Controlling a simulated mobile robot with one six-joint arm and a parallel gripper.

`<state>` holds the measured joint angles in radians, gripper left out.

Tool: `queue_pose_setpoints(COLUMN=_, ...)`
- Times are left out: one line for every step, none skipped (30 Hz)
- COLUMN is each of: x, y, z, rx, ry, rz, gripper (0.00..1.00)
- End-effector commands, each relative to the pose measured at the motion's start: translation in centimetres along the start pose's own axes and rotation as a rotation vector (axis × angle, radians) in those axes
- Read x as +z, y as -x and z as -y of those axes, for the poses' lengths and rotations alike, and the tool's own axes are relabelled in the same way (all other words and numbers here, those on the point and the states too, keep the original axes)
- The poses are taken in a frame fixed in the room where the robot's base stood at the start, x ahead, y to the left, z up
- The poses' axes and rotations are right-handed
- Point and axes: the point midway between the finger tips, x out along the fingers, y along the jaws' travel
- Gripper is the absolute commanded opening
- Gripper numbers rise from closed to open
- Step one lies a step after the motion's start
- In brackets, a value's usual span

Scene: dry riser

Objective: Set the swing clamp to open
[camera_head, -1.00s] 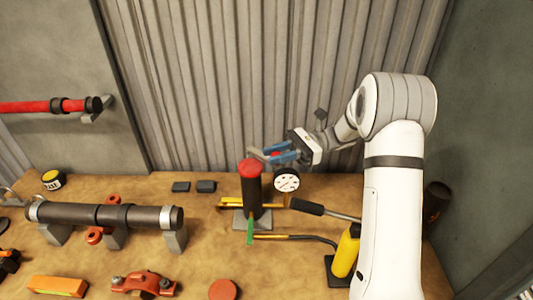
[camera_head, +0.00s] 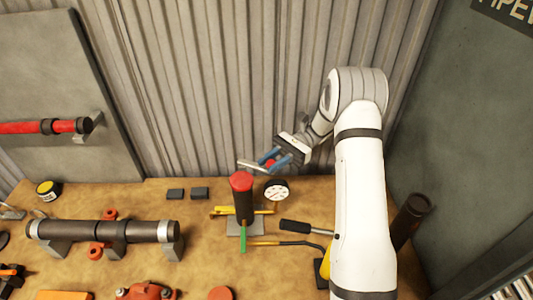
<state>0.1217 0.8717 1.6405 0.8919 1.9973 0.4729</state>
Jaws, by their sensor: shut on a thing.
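My gripper (camera_head: 268,162) has blue fingers and is above the back of the bench, in front of the corrugated wall. It is shut on a small red thing (camera_head: 271,164), mostly hidden between the fingers. A pale bar (camera_head: 251,166) sticks out to the left from the fingers; I cannot tell what it belongs to. Just below stands a dark upright post (camera_head: 243,208) with a red top (camera_head: 241,181) and a green handle (camera_head: 243,237) low in front. I cannot clearly make out which part is the swing clamp, or its position.
A round white gauge (camera_head: 276,190) stands right of the post. A dark pipe (camera_head: 147,230) lies on grey supports at left. Black-handled tools (camera_head: 295,226) lie right of the post. A dark tube (camera_head: 411,215) leans at the right wall. Bare bench shows between pipe and post.

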Motion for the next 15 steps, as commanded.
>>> queue_pose_setpoints(x=0.11, y=-0.07, z=-0.16, rx=0.006, ry=-0.001, rz=0.002, gripper=0.0)
queue_pose_setpoints(x=0.07, y=-0.13, z=-0.2, rx=0.009, ry=-0.001, rz=0.002, gripper=0.0)
queue_pose_setpoints(x=0.03, y=-0.2, z=-0.24, rx=0.012, ry=-0.001, rz=0.002, gripper=0.0)
queue_pose_setpoints(x=0.0, y=-0.26, z=-0.26, rx=0.014, ry=-0.001, rz=0.003, gripper=0.0)
queue_pose_setpoints(x=-0.03, y=-0.31, z=-0.26, rx=0.016, ry=-0.002, rz=0.003, gripper=0.0)
queue_pose_setpoints(x=-0.06, y=-0.37, z=-0.26, rx=0.017, ry=-0.002, rz=0.003, gripper=0.0)
queue_pose_setpoints(x=-0.08, y=-0.41, z=-0.26, rx=0.019, ry=-0.002, rz=0.003, gripper=0.0)
queue_pose_setpoints(x=-0.1, y=-0.44, z=-0.25, rx=0.019, ry=-0.003, rz=0.003, gripper=0.0)
queue_pose_setpoints(x=-0.11, y=-0.48, z=-0.24, rx=0.02, ry=-0.003, rz=0.003, gripper=0.0)
queue_pose_setpoints(x=-0.12, y=-0.5, z=-0.23, rx=0.021, ry=-0.003, rz=0.003, gripper=0.0)
queue_pose_setpoints(x=-0.13, y=-0.52, z=-0.23, rx=0.021, ry=-0.004, rz=0.003, gripper=0.0)
queue_pose_setpoints(x=-0.13, y=-0.54, z=-0.22, rx=0.022, ry=-0.004, rz=0.003, gripper=0.0)
queue_pose_setpoints(x=-0.14, y=-0.55, z=-0.22, rx=0.022, ry=-0.004, rz=0.003, gripper=0.0)
queue_pose_setpoints(x=-0.14, y=-0.56, z=-0.22, rx=0.022, ry=-0.004, rz=0.003, gripper=0.0)
queue_pose_setpoints(x=-0.15, y=-0.57, z=-0.22, rx=0.022, ry=-0.004, rz=0.003, gripper=0.28)
